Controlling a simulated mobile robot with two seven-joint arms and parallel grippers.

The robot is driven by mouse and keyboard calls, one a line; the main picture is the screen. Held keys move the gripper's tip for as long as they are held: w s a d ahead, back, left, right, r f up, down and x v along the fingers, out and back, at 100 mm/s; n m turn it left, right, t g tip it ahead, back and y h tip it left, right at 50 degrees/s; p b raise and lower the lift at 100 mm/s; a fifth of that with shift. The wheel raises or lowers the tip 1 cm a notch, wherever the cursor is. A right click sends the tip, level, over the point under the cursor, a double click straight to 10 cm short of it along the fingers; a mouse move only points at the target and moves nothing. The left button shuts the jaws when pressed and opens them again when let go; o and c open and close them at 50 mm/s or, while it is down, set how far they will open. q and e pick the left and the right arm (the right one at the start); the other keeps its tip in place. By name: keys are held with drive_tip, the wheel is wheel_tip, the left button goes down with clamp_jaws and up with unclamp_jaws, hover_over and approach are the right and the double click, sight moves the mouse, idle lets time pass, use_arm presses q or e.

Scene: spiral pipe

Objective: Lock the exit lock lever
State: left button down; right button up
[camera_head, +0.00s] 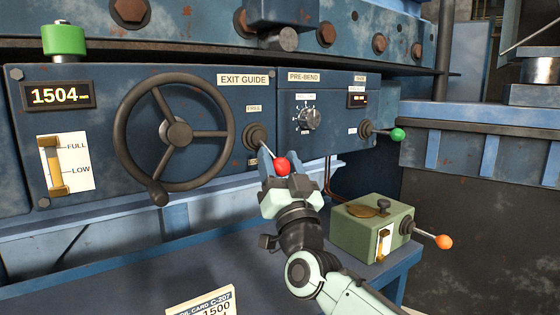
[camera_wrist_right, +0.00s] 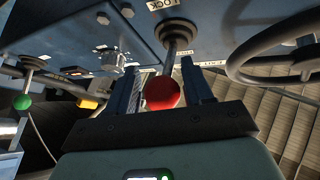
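The exit lock lever sticks out of a round dark hub (camera_head: 256,135) on the blue panel, right of the handwheel. Its shaft slopes down and right to a red ball knob (camera_head: 282,166). A FREE label (camera_head: 254,108) is above the hub; a small label below it is mostly hidden. My right gripper (camera_head: 283,184) is at the knob. My left gripper is not in view.
A dark handwheel (camera_head: 178,132) is close on the left. A green-knobbed lever (camera_head: 396,134) and a PRE-BEND dial (camera_head: 308,117) are on the right. A green box (camera_head: 372,227) with an orange-knobbed lever (camera_head: 443,241) stands lower right. A card (camera_head: 203,306) lies at the bottom.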

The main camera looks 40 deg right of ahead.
drive_tip(key=shift+o, duration=0.2)
drive_tip(key=shift+s+r, duration=0.1)
drive_tip(key=shift+r, duration=0.05)
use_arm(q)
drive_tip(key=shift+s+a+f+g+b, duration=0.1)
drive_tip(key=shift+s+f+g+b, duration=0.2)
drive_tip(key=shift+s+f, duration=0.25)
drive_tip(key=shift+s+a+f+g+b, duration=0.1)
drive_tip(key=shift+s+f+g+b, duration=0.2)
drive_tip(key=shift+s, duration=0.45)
use_arm(e)
drive_tip(key=v, duration=1.3)
drive_tip(key=shift+f, duration=0.25)
